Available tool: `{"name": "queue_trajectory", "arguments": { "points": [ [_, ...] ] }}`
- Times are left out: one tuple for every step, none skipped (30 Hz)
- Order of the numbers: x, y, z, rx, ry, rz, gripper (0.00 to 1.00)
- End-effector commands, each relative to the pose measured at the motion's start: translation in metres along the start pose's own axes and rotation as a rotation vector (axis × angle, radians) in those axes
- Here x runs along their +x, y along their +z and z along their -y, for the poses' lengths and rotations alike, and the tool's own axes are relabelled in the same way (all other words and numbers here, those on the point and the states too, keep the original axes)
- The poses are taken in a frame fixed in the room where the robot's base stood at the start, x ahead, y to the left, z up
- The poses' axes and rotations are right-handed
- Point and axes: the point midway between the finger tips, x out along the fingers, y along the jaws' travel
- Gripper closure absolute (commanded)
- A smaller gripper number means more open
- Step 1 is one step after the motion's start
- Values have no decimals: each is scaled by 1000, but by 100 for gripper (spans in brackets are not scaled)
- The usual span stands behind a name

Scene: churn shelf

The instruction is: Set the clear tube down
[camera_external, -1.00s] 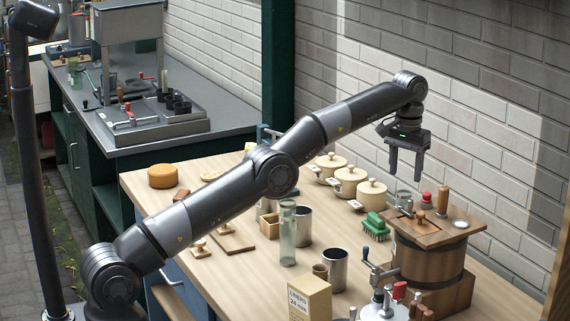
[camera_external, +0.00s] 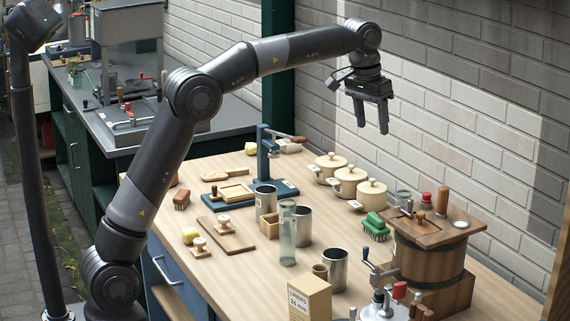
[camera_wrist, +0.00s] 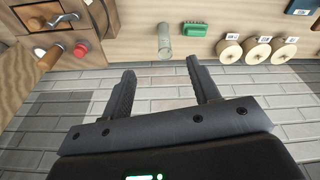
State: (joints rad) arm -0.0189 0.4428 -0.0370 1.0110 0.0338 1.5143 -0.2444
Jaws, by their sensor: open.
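A clear tube (camera_external: 404,200) stands upright behind the left side of the wooden churn (camera_external: 430,262); its lower part is hidden in the external view. In the wrist view a clear tube (camera_wrist: 164,42) stands on the table near its wall edge, between the churn and the green brush. Another tall clear tube (camera_external: 288,236) stands upright on the table in front of a metal cup. My gripper (camera_external: 371,130) is open and empty, high above the back of the table near the wall. Its fingers (camera_wrist: 160,75) show apart in the wrist view, with nothing between them.
Cream lidded pots (camera_external: 348,182) stand along the wall, left of a green brush (camera_external: 375,226). A metal cup (camera_external: 335,270), a cardboard box (camera_external: 309,299) and a blue press (camera_external: 264,155) also stand on the table. The brick wall is close behind my gripper.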

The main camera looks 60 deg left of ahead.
Motion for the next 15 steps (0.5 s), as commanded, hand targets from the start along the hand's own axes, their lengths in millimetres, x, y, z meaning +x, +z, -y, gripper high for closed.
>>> {"name": "queue_trajectory", "arguments": {
  "points": [
    [-12, 16, 3, 10, 3, -15, 44],
    [-16, 25, 5, 17, 4, -23, 44],
    [-22, 36, 7, 26, 6, -34, 44],
    [-26, 45, 9, 33, 7, -42, 44],
    [-30, 54, 11, 39, 9, -50, 44],
    [-34, 67, 14, 47, 11, -62, 44],
    [-37, 77, 16, 53, 12, -69, 44],
    [-40, 87, 18, 60, 13, -78, 44],
    [-42, 100, 21, 69, 15, -88, 44],
    [-44, 110, 24, 75, 16, -97, 44],
    [-45, 121, 26, 80, 18, -104, 44],
    [-46, 135, 29, 89, 19, -115, 44],
    [-47, 146, 32, 95, 21, -123, 44],
    [-47, 156, 34, 101, 22, -131, 44],
    [-46, 171, 38, 108, 24, -142, 44]
  ]
}}
